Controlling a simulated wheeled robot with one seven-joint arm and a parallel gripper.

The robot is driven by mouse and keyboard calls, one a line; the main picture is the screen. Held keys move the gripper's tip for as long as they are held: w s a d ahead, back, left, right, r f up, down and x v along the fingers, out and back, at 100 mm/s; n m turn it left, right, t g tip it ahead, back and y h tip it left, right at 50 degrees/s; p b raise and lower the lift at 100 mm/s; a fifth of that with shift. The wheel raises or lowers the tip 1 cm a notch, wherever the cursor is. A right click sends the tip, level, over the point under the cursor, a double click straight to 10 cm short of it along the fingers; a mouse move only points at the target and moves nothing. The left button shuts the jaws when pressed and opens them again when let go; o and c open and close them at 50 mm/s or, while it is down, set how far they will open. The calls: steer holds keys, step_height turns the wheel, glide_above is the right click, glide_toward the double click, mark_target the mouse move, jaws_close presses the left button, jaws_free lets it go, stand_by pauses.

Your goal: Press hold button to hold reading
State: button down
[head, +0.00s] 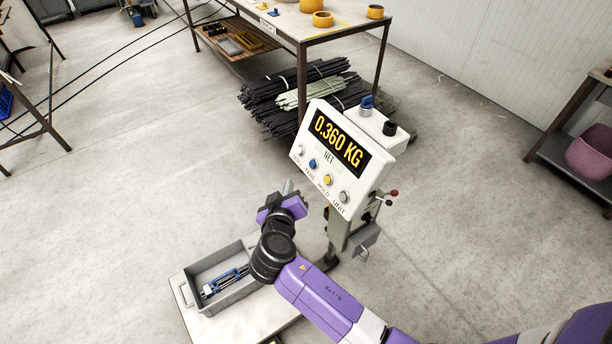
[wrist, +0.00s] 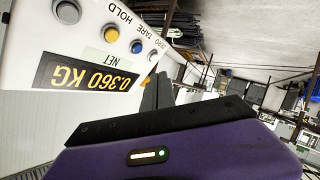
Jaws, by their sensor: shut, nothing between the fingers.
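The white scale indicator (head: 345,150) stands tilted on a post in the head view, and its display reads 0.360 KG with NET below. Its yellow button (head: 327,179), by the HOLD label, sits between the blue and grey buttons. In the wrist view the panel looks upside down, and the yellow button (wrist: 111,33) is unobstructed at upper left. My gripper (head: 287,188) is shut and empty, left of and below the button row in the head view. In the wrist view its dark fingers (wrist: 157,92) are beside the panel's edge. I see no contact with the button.
The blue button (head: 312,163) and grey button (head: 344,196) flank the yellow one. A grey bin (head: 252,247) holding a blue-and-metal item rests on the scale platform, below my arm. A red-tipped lever stands right of the post. A workbench (head: 300,25) stands behind; open floor lies left.

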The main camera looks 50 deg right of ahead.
mark_target(327, 180)
steer(key=shift+s+d+m, duration=0.3)
steer(key=shift+s+m, duration=0.1)
steer(key=shift+s, duration=0.1)
steer(key=s+d+f+b, duration=0.1)
steer(key=s+d+f, duration=0.1)
steer(key=d, duration=0.5)
steer(key=shift+s+d+f, duration=0.15)
steer(key=shift+d+f, duration=0.2)
steer(key=shift+f, duration=0.55)
steer(key=shift+d+f, duration=0.1)
stand_by(1.4)
steer(key=shift+s+d+f+b, duration=0.1)
steer(key=shift+d+b, duration=0.15)
steer(key=shift+b, duration=0.15)
